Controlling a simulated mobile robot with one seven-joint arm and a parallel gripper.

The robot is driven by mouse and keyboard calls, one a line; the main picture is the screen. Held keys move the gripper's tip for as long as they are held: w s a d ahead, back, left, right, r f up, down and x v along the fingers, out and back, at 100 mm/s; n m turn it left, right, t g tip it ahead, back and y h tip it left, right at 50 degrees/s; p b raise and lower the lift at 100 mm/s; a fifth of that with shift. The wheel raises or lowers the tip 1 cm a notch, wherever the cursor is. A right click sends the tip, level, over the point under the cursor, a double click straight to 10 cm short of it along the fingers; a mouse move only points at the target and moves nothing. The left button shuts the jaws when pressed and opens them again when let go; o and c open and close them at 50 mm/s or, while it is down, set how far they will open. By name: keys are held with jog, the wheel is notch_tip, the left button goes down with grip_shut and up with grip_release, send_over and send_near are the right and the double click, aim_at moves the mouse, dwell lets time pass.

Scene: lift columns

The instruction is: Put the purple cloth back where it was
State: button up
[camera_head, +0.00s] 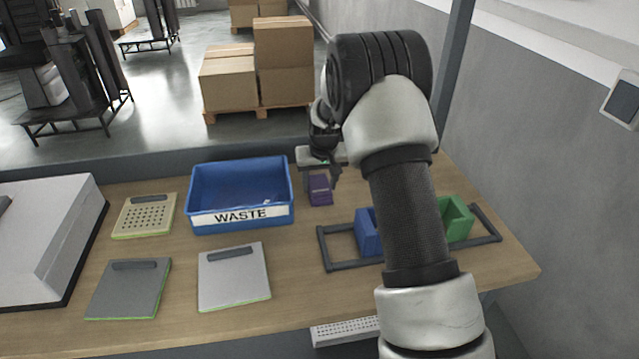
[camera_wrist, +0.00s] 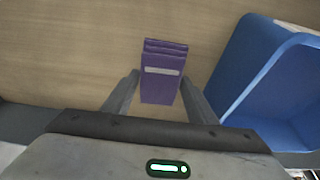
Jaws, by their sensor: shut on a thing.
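The purple cloth (camera_head: 319,190) is a small folded block with a pale label strip. In the head view it is just right of the blue waste bin, below my gripper (camera_head: 327,163). In the wrist view the cloth (camera_wrist: 162,75) sits between the two fingers of my gripper (camera_wrist: 160,95), which is shut on it. The wood tabletop shows beyond the cloth. I cannot tell whether the cloth touches the table. My arm hides part of the table to the right.
The blue waste bin (camera_head: 240,217) stands close to the left of the cloth. Flat panels (camera_head: 233,277) lie at the left. Bare table lies between bin and frame.

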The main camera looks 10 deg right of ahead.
jog(key=shift+f, duration=0.15)
jog(key=o, duration=1)
